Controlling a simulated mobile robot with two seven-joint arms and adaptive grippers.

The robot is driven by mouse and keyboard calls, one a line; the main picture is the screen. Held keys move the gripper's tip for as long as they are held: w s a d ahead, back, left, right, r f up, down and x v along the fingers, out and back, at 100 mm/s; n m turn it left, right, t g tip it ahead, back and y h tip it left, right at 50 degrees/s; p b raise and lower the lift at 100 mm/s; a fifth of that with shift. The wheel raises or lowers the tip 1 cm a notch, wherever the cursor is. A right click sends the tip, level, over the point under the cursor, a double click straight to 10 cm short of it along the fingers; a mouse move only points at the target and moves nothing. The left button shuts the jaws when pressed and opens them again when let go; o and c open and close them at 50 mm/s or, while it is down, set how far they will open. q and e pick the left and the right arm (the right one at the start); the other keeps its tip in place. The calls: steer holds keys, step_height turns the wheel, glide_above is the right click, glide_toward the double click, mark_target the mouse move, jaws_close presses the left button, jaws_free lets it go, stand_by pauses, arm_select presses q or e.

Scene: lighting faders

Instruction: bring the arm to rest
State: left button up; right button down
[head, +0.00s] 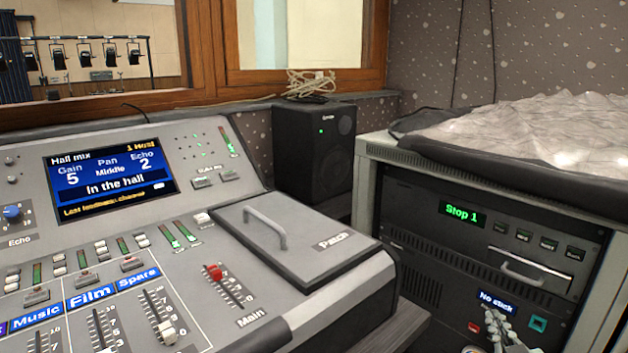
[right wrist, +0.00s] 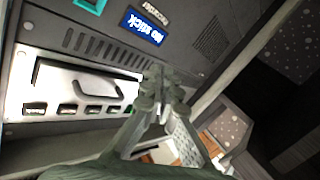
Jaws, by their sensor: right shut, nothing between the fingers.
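My right gripper (head: 497,322) is at the bottom right of the head view, in front of the lower part of the rack unit (head: 420,230), beside the "No stick" display (head: 496,302). Its fingers are shut and empty. In the right wrist view the closed fingertips (right wrist: 160,85) point toward the rack's dark front panel, near the "No stick" display (right wrist: 144,27). I cannot tell whether they touch the panel. My left gripper is in neither view.
The mixing desk (head: 240,300) fills the left, with a red Main fader (head: 214,271) and a Patch lid (head: 295,245) with a handle. A black speaker (head: 315,150) stands behind. The rack has a drawer handle (head: 535,274) and a green "Stop 1" display (head: 462,213).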

steer(key=s+a+f+g, duration=0.2)
steer(key=s+f+g, duration=0.15)
steer(key=f, duration=0.55)
steer(key=s+a+f+g, duration=0.1)
steer(key=s+f+g, duration=0.3)
steer(key=f, duration=0.5)
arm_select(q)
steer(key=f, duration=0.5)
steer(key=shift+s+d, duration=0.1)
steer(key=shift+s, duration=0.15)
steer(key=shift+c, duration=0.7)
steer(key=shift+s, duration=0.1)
arm_select(e)
steer(key=s+a+f+g+y, duration=0.1)
steer(key=s+a+f+g, duration=0.2)
steer(key=s+f, duration=0.4)
steer(key=s+a+f+g+y, duration=0.1)
steer(key=s+a+f+g, duration=0.2)
steer(key=s+f, duration=0.4)
steer(key=s, duration=0.4)
steer(key=shift+s+a+f+m, duration=0.25)
steer(key=shift+a+f+m, duration=0.05)
